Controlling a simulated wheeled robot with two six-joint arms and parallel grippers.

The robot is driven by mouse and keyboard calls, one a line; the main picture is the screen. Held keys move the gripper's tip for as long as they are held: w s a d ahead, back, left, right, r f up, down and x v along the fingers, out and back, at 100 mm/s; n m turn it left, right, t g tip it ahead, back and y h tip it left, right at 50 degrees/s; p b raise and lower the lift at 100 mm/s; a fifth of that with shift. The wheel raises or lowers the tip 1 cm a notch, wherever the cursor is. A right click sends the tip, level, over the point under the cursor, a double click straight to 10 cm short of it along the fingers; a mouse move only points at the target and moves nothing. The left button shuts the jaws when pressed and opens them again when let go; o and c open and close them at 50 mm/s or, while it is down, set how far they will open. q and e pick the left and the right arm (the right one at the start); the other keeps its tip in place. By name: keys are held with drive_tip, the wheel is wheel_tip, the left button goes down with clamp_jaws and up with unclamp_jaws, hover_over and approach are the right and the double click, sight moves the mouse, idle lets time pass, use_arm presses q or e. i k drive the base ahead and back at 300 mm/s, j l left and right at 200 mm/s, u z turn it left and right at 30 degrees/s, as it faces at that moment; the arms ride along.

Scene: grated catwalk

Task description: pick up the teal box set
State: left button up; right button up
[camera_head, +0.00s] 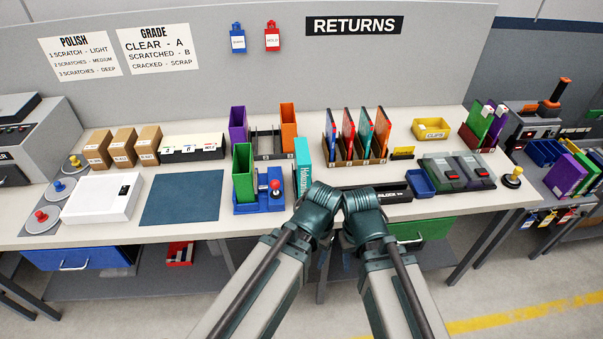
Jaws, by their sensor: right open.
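The teal box set (303,166) stands upright on the bench, right of the blue stand with a red knob. Pale lettering runs down its narrow side, and its lower end is close to my left arm's dark end, partly hidden. My right gripper (364,203) is at the end of the arm from the lower right, to the right of and below the box set. It is open, though its fingers are hard to make out. The dark end of my left arm (314,205) is beside it, and its jaws cannot be made out.
A blue stand (261,203) with a green case is left of the box set. A rack of several cases (356,158) stands behind right. A black bar (395,191) and blue bin (420,183) lie right. The blue mat (182,198) is clear.

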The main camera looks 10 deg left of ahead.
sight(303, 165)
drive_tip(key=i+l+u, duration=0.1)
drive_tip(key=l, duration=0.25)
drive_tip(key=i+l+u, duration=0.15)
drive_tip(key=l, duration=0.25)
drive_tip(key=i+l+u, duration=0.1)
drive_tip(key=i+l, duration=0.15)
drive_tip(key=l, duration=0.15)
drive_tip(key=i+l+u, duration=0.1)
drive_tip(key=l, duration=0.3)
drive_tip(key=i+l+u, duration=0.1)
drive_tip(key=l, duration=0.3)
drive_tip(key=i+l+u, duration=0.15)
drive_tip(key=l, duration=0.25)
